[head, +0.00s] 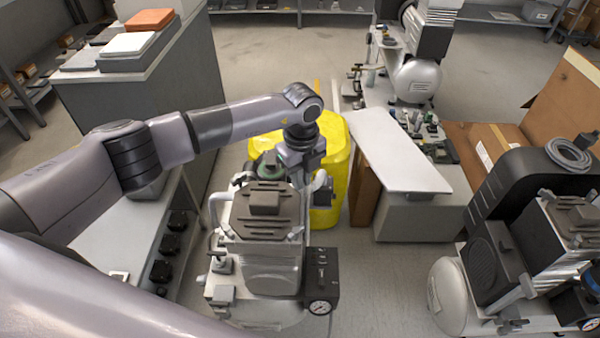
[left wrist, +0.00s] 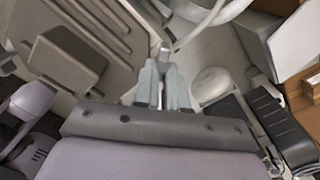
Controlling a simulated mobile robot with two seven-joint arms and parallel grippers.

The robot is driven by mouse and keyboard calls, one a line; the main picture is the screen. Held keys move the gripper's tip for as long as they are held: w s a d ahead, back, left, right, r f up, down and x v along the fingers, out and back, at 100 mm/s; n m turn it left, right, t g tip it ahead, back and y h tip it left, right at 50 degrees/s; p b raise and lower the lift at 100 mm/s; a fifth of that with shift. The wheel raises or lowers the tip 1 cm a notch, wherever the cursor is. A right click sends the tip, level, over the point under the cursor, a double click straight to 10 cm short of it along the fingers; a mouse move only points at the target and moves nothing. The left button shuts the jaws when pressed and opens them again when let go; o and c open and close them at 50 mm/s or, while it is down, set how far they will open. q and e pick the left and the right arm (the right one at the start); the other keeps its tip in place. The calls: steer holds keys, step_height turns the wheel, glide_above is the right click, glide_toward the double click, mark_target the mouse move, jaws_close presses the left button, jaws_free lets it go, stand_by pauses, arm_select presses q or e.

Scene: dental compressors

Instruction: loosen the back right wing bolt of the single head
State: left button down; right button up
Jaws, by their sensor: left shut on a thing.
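The compressor with the single head (head: 268,268) stands in front of me, its dark ribbed top plate (head: 264,207) facing up. My left gripper (head: 299,180) reaches down from behind to the back right corner of this head. In the left wrist view its two fingers (left wrist: 165,88) are close together, shut on the back right wing bolt (left wrist: 165,51) beside the ribbed plate. Only a small pale part of the bolt shows above the fingertips; the fingers hide the rest. The bolt's turn angle cannot be told. My right gripper is not in view.
A pale curved pipe (head: 319,181) runs close to the right of my left gripper. A yellow bin (head: 330,205) stands behind the compressor. A black gauge box (head: 321,275) is at its front right. Another compressor (head: 515,235) stands right, with open floor between.

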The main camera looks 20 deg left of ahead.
arm_select(q)
steer(key=shift+w+r+n, duration=0.1)
steer(key=shift+n, duration=0.6)
steer(key=c, duration=1.5)
jaws_free()
steer(key=shift+o, duration=0.2)
steer(key=shift+r, duration=3.55)
